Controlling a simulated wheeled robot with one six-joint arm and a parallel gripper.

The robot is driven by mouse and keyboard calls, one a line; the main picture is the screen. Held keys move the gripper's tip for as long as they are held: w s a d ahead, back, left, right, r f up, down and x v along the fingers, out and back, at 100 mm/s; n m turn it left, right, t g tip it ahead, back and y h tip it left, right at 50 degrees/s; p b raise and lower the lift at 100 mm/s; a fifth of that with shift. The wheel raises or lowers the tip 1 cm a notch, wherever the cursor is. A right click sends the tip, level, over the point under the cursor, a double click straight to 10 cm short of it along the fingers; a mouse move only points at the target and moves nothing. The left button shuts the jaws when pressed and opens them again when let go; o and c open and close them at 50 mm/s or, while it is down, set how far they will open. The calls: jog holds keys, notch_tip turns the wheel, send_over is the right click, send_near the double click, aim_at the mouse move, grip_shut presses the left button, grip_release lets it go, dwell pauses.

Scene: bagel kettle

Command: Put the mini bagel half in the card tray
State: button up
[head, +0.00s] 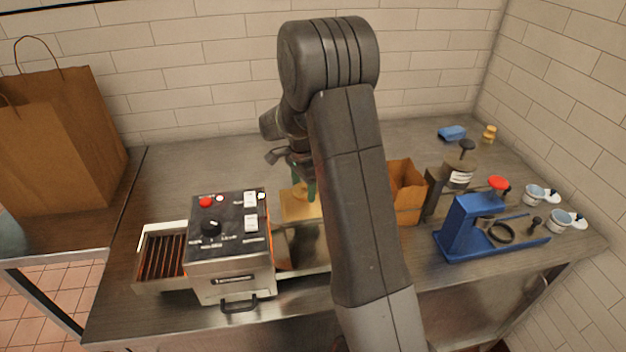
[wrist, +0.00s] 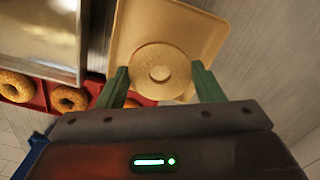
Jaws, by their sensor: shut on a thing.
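My gripper (wrist: 160,85) is shut on the mini bagel half (wrist: 160,58), a pale round with a hole, held between two green fingers. Beyond the bagel half in the wrist view is the tan card tray (wrist: 125,35), so the bagel half appears over it. I cannot tell the gap between them. In the head view the card tray (head: 298,208) lies just right of the toaster, and my arm hides part of it. The gripper (head: 303,190) is over it, mostly hidden behind my arm.
The conveyor toaster (head: 230,245) stands left of the tray. Browned bagels (wrist: 70,98) lie on a red surface in the wrist view. A brown paper bag (head: 406,190), a grinder (head: 455,178) and a blue machine (head: 475,228) stand to the right. The back left counter is clear.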

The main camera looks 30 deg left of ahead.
aim_at(304, 209)
jog(key=shift+w+a+f, duration=0.1)
jog(key=shift+w+f, duration=0.05)
jog(key=shift+f, duration=0.2)
jog(key=shift+f+b, duration=1.6)
jog(key=shift+f, duration=0.9)
jog(key=o, duration=1.4)
jog(key=shift+r, duration=0.1)
notch_tip(304, 209, up, 7)
jog(key=p, duration=0.4)
